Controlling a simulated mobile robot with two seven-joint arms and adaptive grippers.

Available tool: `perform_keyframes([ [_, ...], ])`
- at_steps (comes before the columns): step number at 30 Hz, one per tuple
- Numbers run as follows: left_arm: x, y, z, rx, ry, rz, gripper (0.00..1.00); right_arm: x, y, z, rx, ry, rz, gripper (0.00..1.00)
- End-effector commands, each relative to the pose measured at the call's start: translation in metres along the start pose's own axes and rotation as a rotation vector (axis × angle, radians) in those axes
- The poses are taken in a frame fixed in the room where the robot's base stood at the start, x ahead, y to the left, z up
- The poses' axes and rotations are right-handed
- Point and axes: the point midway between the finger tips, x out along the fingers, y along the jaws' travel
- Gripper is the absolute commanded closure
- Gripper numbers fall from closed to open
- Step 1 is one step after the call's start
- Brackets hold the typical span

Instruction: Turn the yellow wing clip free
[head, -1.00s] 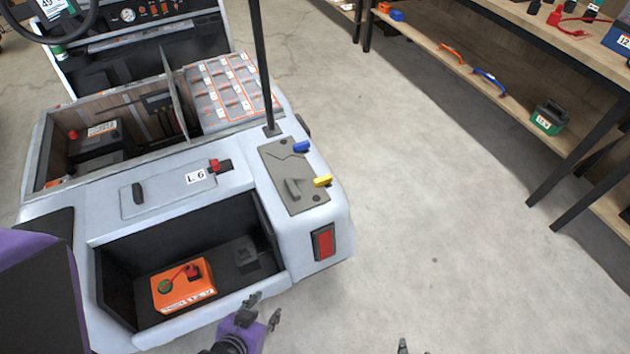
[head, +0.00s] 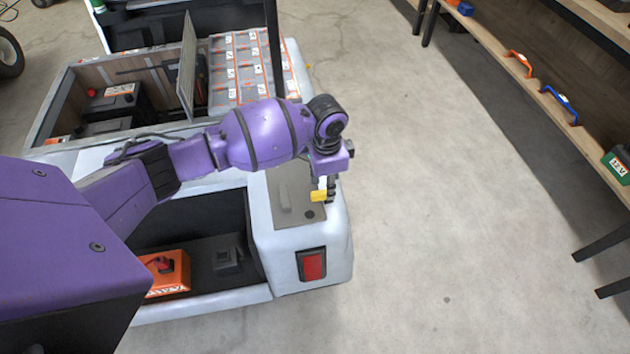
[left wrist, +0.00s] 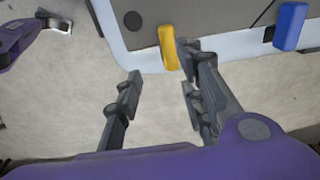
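The yellow wing clip (head: 319,196) sits at the outer edge of the grey plate (head: 282,214) on the cart's rear corner. It also shows in the left wrist view (left wrist: 168,47). My left gripper (head: 329,186) is right at it, pointing down. In the left wrist view its two fingers (left wrist: 158,66) are spread apart. One fingertip is close beside the clip's right side; I cannot tell if it touches. The other finger stands well to the left. A blue clip (left wrist: 290,26) sits farther right along the plate. A purple gripper part, likely my right gripper (left wrist: 55,22), shows at the upper left.
The cart's rear bay holds an orange-topped battery (head: 166,274). A dark post (head: 273,50) rises beside the orange-marked battery bank (head: 240,72). A shelf (head: 548,95) with handles stands at right. The floor between cart and shelf is clear.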

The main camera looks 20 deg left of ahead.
Motion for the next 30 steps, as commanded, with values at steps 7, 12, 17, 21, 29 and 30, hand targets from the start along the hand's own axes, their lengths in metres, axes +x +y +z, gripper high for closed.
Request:
perform_keyframes([
  [7,-0.007,-0.017,0.002,0.012,-0.05,-0.001,0.64,0.002,0.002,0.002,-0.002,0.001,0.003,0.6],
  [12,0.021,-0.017,0.003,0.012,-0.048,-0.001,0.64,0.005,0.001,0.003,-0.004,0.002,0.002,0.6],
  [17,0.044,-0.017,0.003,0.012,-0.047,-0.003,0.64,0.008,0.001,0.005,-0.006,-0.002,0.001,0.6],
  [21,0.055,-0.017,0.003,0.012,-0.045,-0.004,0.64,0.008,0.001,0.006,-0.007,-0.004,0.001,0.6],
  [29,0.058,-0.018,0.003,0.013,-0.043,-0.006,0.64,0.008,0.002,0.005,-0.008,-0.003,0.002,0.6],
  [30,0.058,-0.018,0.003,0.013,-0.043,-0.006,0.64,0.008,0.002,0.005,-0.008,-0.002,0.002,0.6],
])
